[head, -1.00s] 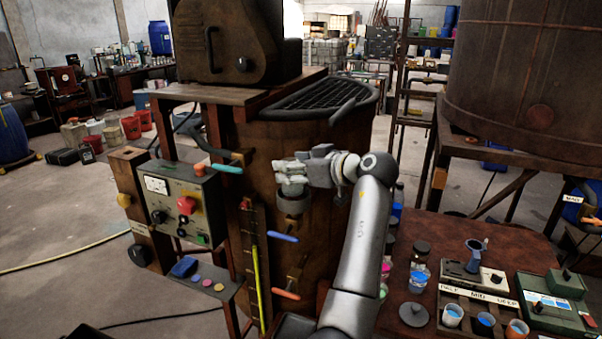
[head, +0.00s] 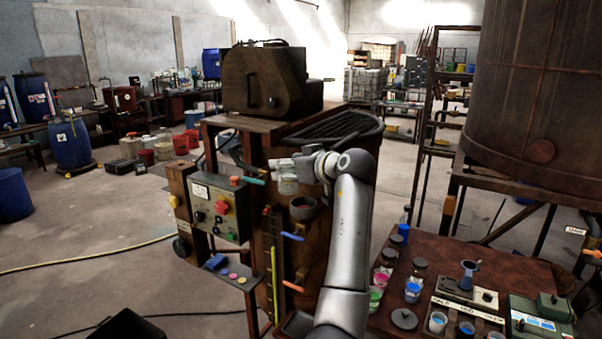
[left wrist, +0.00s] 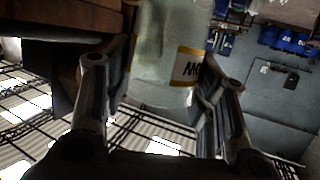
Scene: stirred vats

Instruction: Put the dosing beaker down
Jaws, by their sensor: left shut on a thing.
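My left gripper (head: 298,170) is shut on the dosing beaker (head: 284,184), a pale, clear vessel, and holds it in the air in front of the brown stirred vat (head: 335,185). In the left wrist view the beaker (left wrist: 165,60) sits between both fingers (left wrist: 160,105), with a yellow-edged label partly readable as "MO". A dark round cup-like holder (head: 303,209) on the vat's side is just below and right of the beaker, apart from it. The beaker's contents cannot be made out. My right gripper is not in view.
A control box (head: 221,209) with a red button stands left of the vat, above a small shelf (head: 228,272). Coloured handles (head: 292,237) stick out from the vat. A brown table (head: 420,262) at right carries jars, cups and devices. Open floor lies at left.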

